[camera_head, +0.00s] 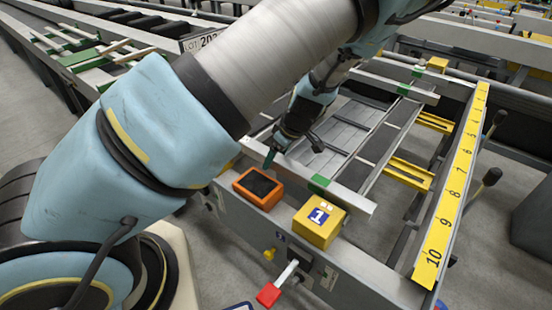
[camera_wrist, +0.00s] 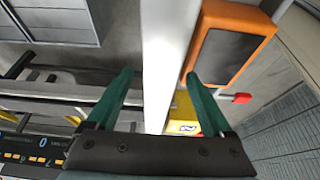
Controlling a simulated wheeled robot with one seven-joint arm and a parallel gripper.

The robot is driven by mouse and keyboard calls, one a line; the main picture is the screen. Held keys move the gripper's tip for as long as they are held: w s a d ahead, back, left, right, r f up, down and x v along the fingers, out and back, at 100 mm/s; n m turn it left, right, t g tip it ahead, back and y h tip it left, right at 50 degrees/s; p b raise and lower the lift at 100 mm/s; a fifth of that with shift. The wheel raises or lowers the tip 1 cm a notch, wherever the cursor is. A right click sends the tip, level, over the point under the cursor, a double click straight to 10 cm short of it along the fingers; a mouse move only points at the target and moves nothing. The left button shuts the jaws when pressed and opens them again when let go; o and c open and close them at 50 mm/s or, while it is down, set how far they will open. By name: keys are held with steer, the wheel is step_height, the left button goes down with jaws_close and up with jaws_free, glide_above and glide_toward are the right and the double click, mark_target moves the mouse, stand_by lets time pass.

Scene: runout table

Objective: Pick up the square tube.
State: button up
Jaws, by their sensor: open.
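A long pale metal bar, which looks like the square tube (camera_head: 345,198), lies across the near end of the runout table in the head view. In the wrist view the tube (camera_wrist: 168,40) runs between my green fingers, which stand apart on either side of it. My gripper (camera_wrist: 157,76) is open, and I cannot tell how far above the tube its tips are. In the head view my gripper (camera_head: 274,153) is near the tube's left part, partly hidden by my arm.
A red-ended lever (camera_head: 269,294) sticks out below. A yellow numbered scale (camera_head: 450,205) lines the right side. Another metal bar (camera_head: 395,86) lies farther back.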

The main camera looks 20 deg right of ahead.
steer(key=shift+f, duration=0.25)
jaws_close()
stand_by(0.5)
steer(key=shift+w+r, duration=0.1)
stand_by(0.7)
